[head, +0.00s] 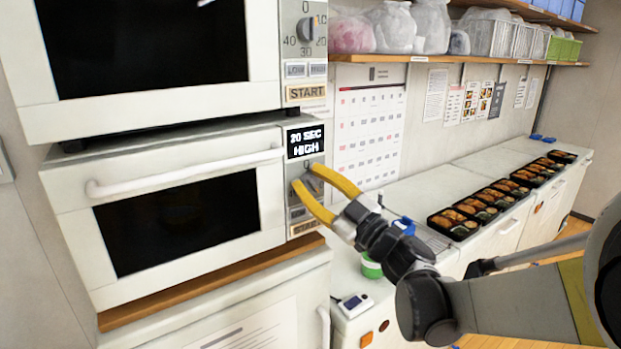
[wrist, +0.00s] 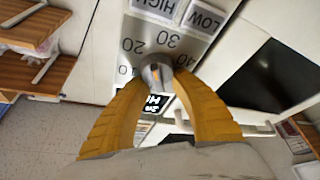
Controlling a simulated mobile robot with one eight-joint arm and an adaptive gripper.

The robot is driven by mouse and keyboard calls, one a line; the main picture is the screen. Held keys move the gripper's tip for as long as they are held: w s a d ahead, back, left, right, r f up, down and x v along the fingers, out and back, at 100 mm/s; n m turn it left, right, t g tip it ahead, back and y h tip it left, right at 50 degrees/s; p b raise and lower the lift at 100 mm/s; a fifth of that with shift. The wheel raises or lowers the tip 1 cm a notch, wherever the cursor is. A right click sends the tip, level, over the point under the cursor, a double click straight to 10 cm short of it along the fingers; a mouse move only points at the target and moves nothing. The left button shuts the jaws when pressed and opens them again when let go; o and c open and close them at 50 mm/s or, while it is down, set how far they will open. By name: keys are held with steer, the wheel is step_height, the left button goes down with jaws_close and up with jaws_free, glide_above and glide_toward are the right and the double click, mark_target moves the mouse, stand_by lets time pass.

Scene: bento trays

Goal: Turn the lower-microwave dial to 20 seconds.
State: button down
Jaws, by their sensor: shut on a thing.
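The lower microwave (head: 270,208) is white with a closed door, and its display (head: 305,141) reads "20 SEC HIGH". Its dial (head: 314,185) is on the control panel below the display, partly hidden by my yellow fingers. My gripper (head: 304,177) is shut on the dial, one finger on each side of the knob. In the wrist view the grey dial (wrist: 156,72) with an orange mark sits between the fingertips, with printed numbers around it. The display shows upside down, partly hidden behind the fingers.
The upper microwave (head: 150,108) stands just above, with its own dial (head: 307,29) and START button. A counter at the right holds several filled bento trays (head: 463,231). A green-lidded container (head: 371,266) and a small device (head: 354,304) are beneath my arm.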

steer(key=n+g, duration=0.1)
steer(key=n, duration=0.1)
steer(key=n+g, duration=0.1)
steer(key=n, duration=0.1)
steer(key=n+g+p, duration=0.1)
steer(key=n, duration=0.2)
steer(key=shift+s+a+f+y, duration=0.15)
steer(key=shift+a+f+y, duration=0.05)
steer(key=shift+f+y, duration=0.1)
steer(key=shift+n, duration=0.3)
steer(key=c, duration=1)
jaws_free()
steer(key=v, duration=1.2)
steer(key=shift+d+r, duration=0.1)
